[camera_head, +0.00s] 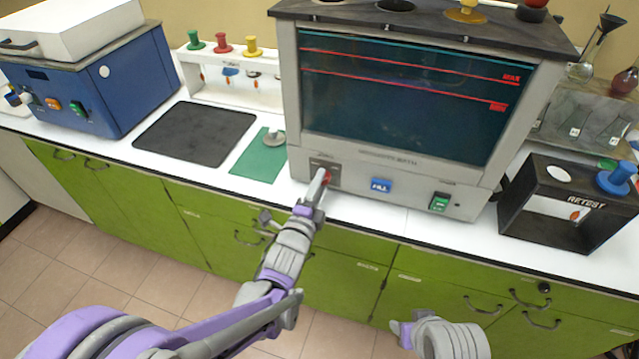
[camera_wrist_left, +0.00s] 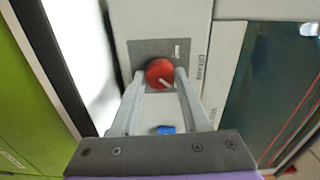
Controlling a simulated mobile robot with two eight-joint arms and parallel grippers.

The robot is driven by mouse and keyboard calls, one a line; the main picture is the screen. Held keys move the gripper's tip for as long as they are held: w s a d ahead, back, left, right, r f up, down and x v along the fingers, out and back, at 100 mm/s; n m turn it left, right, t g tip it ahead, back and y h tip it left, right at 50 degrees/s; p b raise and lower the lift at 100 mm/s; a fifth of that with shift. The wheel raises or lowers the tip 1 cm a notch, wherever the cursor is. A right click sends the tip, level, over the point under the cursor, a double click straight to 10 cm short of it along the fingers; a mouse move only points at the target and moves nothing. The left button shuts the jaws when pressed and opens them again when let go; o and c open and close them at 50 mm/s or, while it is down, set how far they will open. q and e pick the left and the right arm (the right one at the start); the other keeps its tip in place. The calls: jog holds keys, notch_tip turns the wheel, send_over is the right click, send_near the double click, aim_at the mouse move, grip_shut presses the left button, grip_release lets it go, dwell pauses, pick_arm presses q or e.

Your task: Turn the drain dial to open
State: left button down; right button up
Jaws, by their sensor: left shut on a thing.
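The red drain dial (camera_wrist_left: 159,73) sits on a dark plate (camera_wrist_left: 150,50) on the front of the bath. It carries a white pointer line, which slants toward the lower right in the left wrist view. My left gripper (camera_wrist_left: 160,80) is shut on the dial, one finger on each side of it. In the head view the dial (camera_head: 327,177) shows small beside the fingertips of my left gripper (camera_head: 322,180). The bath (camera_head: 390,160) has a dark glass window with red MAX and MIN lines. My right gripper (camera_head: 402,330) is low in the head view, away from the counter; its fingers are unclear.
Right of the dial are a blue FILL button (camera_head: 381,185) and a green switch (camera_head: 440,202). A black RETEST stand (camera_head: 520,205) is at the right. A green mat (camera_head: 250,165), a black mat (camera_head: 165,150) and a blue device (camera_head: 100,90) lie left.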

pick_arm(q)
jog(key=shift+m, duration=0.4)
jog(key=shift+c, duration=1.9)
grip_release()
jog(key=shift+s, duration=0.1)
jog(key=v, duration=1)
jog(key=shift+s+a, duration=0.15)
jog(key=shift+s, duration=0.2)
